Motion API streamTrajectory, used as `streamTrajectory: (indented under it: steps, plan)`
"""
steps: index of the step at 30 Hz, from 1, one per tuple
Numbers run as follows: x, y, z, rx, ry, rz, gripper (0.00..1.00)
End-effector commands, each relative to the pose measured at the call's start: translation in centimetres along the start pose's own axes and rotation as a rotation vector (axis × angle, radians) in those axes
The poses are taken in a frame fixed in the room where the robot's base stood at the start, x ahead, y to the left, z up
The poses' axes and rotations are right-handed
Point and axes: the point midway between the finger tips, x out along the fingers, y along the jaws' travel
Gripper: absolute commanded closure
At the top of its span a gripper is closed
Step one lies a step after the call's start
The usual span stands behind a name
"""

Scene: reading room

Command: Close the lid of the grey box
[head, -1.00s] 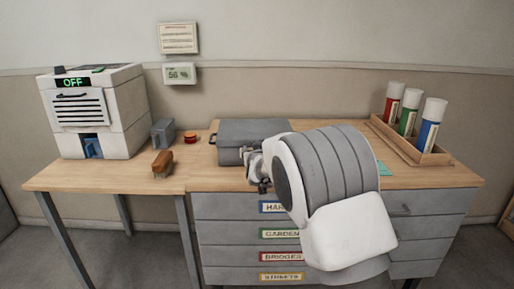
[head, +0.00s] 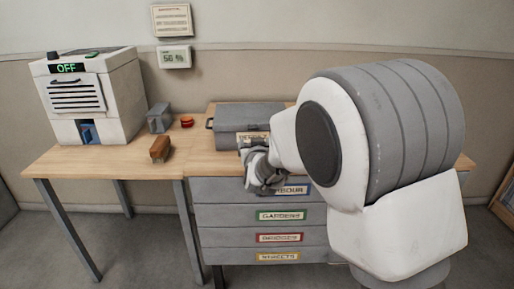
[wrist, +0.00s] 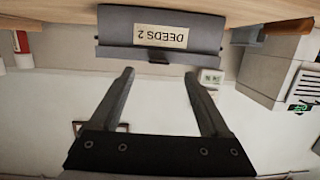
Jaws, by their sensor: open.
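The grey box (head: 250,113) sits on the desk top, with a handle on its left side. Its lid (head: 245,108) looks down over the box; I cannot tell whether it is fully shut. In the wrist view, which is upside down, the box front (wrist: 200,20) shows a "DEEDS 2" label and a small latch (wrist: 158,61). My gripper (wrist: 159,73) is open and empty, its two fingers apart and pointing toward the box front. In the head view my gripper (head: 264,180) is in front of the box, near the desk's front edge, and my arm hides the box's right part.
A white machine (head: 92,100) reading "OFF" stands at the left. A grey holder (head: 159,117), a red round thing (head: 187,121) and a brown block (head: 160,149) lie left of the box. Labelled drawers (head: 225,215) are below. My arm covers the desk's right side.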

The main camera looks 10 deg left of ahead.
Motion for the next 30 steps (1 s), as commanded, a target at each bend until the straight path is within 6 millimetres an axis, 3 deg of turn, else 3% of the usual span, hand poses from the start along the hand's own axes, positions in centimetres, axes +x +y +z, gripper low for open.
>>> streamTrajectory:
  steps: [3,10,25,30]
  plan:
    - [-2.5,0.0,-0.2,0.000,-0.001,-0.001,0.20]
    - [-5.6,0.0,0.0,0.000,-0.002,0.000,0.20]
    - [-6.6,0.1,0.1,0.001,-0.003,0.000,0.20]
    - [-7.8,1.7,-0.8,0.029,-0.053,-0.007,0.20]
